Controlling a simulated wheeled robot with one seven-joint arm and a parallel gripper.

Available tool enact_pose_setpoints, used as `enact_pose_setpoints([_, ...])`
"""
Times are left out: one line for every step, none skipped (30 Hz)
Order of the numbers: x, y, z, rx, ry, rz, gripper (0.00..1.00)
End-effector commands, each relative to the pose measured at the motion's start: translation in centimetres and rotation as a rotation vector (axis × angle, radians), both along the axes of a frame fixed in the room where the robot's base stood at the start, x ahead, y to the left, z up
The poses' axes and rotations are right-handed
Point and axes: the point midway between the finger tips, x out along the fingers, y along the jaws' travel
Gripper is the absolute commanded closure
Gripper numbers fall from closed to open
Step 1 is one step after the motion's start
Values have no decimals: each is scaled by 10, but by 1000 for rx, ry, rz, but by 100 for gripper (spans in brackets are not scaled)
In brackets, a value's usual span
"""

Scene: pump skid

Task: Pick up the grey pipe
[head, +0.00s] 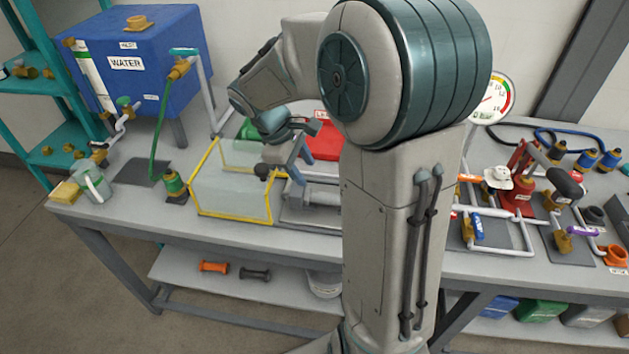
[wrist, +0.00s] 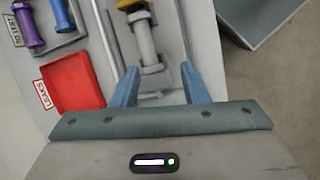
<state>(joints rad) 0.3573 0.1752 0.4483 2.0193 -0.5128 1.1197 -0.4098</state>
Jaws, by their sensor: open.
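My gripper (wrist: 159,76) is open, with one blue finger on each side of the pipe's lower end. The gap between the fingers looks empty of any grip, and I cannot tell how high they are above the pipe. In the head view, my gripper (head: 297,155) points down over the bench beside the clear yellow-edged box.
A red tray (wrist: 72,88) labelled LEAKS lies left of the pipe in the wrist view. The clear box (head: 232,190) stands left of my gripper. A blue water tank (head: 140,65) is at the back left. Valves and a gauge (head: 491,98) crowd the right side.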

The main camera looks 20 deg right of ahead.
Motion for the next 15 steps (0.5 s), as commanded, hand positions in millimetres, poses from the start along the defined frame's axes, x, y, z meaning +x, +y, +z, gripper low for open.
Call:
enact_pose_setpoints([11, -4, -10, 0, 28, 32, 60])
enact_pose_setpoints([16, -6, -13, -2, 42, 49, 60])
enact_pose_setpoints([22, -9, -18, -4, 58, 74, 60])
enact_pose_setpoints([26, -10, -20, -4, 66, 88, 60])
enact_pose_setpoints([30, -12, -23, -5, 76, 102, 60])
enact_pose_setpoints([35, -14, -26, -6, 86, 120, 60])
enact_pose_setpoints([37, -15, -28, -5, 91, 129, 60])
enact_pose_setpoints([40, -16, -30, -6, 97, 137, 60])
enact_pose_setpoints([42, -17, -32, -7, 103, 146, 60])
enact_pose_setpoints([43, -18, -33, -5, 106, 152, 60])
enact_pose_setpoints([44, -18, -34, -6, 109, 156, 60])
enact_pose_setpoints([45, -20, -37, -6, 111, 159, 60])
enact_pose_setpoints([45, -21, -40, -6, 113, 161, 60])
enact_pose_setpoints([45, -23, -43, -6, 114, 163, 60])
enact_pose_setpoints([44, -25, -49, -6, 115, 161, 60])
